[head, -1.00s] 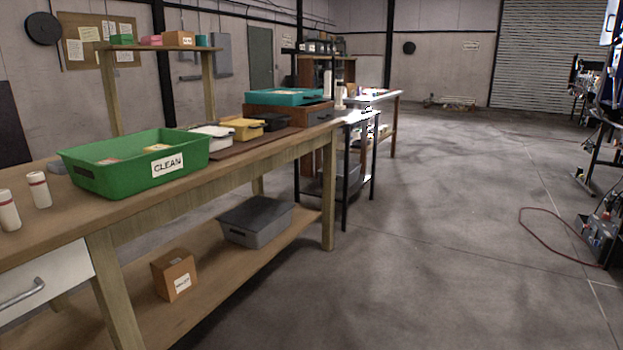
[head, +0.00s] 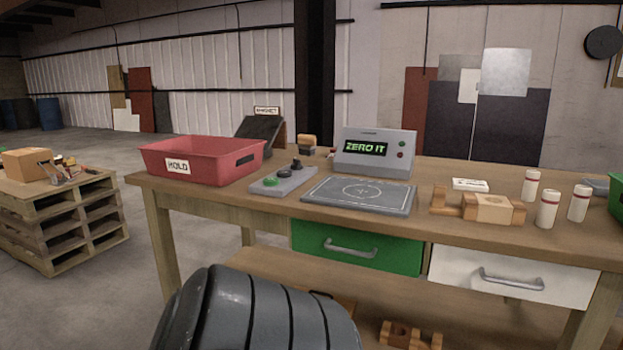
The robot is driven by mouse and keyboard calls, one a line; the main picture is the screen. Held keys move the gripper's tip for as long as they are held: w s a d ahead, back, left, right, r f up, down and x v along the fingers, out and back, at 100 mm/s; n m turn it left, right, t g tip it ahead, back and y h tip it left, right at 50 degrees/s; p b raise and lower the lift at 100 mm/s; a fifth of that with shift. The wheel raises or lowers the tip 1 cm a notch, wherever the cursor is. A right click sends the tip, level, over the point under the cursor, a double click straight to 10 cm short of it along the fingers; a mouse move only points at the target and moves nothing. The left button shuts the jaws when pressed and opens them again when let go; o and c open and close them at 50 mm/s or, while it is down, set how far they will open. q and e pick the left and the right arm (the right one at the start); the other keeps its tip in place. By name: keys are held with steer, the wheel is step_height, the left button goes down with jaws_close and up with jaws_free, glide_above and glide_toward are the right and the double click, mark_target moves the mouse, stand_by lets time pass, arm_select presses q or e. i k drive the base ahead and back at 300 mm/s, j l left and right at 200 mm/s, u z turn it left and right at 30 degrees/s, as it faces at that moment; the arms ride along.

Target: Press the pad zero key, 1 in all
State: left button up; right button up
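A grey console (head: 374,153) stands at the back of the wooden bench, and its lit screen reads "ZERO IT". It has a red and a green round spot right of the screen. A flat grey pad (head: 335,203) with a circle marked on it lies in front of it. Left of the pad sits a small grey key box (head: 266,187) with a green key (head: 271,181), a dark key (head: 283,173) and a black knob-like piece (head: 297,165). No key label is legible, so I cannot tell which is the zero key. Neither gripper is in view.
A red bin labelled HOLD (head: 215,172) stands left of the key box. Wooden blocks (head: 487,209), a white card (head: 470,185) and white bottles (head: 548,208) stand right of the pad. Green (head: 345,247) and white (head: 510,278) drawers are below. My own dark arm part shows at bottom centre.

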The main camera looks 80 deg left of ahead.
mark_target(283, 174)
steer(key=u, duration=2.65)
